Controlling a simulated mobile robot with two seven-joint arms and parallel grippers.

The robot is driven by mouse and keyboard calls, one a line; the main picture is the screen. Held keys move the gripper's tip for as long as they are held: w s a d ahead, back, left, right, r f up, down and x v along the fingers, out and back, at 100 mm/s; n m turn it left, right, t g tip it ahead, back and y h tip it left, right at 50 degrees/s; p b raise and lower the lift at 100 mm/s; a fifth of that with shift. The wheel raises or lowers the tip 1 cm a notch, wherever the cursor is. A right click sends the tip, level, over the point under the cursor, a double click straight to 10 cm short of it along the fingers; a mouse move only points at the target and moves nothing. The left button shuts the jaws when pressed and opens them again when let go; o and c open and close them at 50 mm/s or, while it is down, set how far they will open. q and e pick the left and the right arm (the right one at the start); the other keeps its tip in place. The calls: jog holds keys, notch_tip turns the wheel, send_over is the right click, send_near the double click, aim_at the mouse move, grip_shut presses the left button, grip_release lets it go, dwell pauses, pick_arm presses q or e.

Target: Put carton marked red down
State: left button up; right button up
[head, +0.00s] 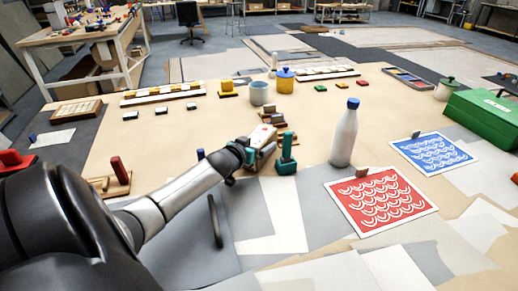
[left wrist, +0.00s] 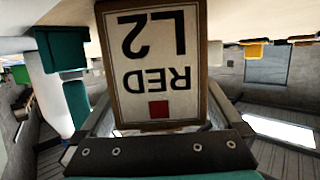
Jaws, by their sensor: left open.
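The carton marked red (head: 262,136) is near the middle of the table in the head view. In the left wrist view the carton (left wrist: 157,60) fills the upper middle, its white label reading "RED L2" upside down above a red square. My left gripper (head: 250,152) is at the carton, with its jaws open around the carton's near end. My right gripper is not in view.
A teal upright piece (head: 287,158) stands close right of the carton, and a white bottle (head: 344,138) farther right. Dark and wooden blocks (head: 277,119) lie just behind. Red (head: 380,200) and blue (head: 433,152) patterned panels lie at right. Bare tabletop (head: 150,145) lies left.

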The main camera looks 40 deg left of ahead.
pick_arm(q)
jog(key=shift+w+a+f, duration=0.1)
jog(key=shift+w+a, duration=0.1)
jog(key=shift+w, duration=0.3)
grip_shut()
dwell(0.8)
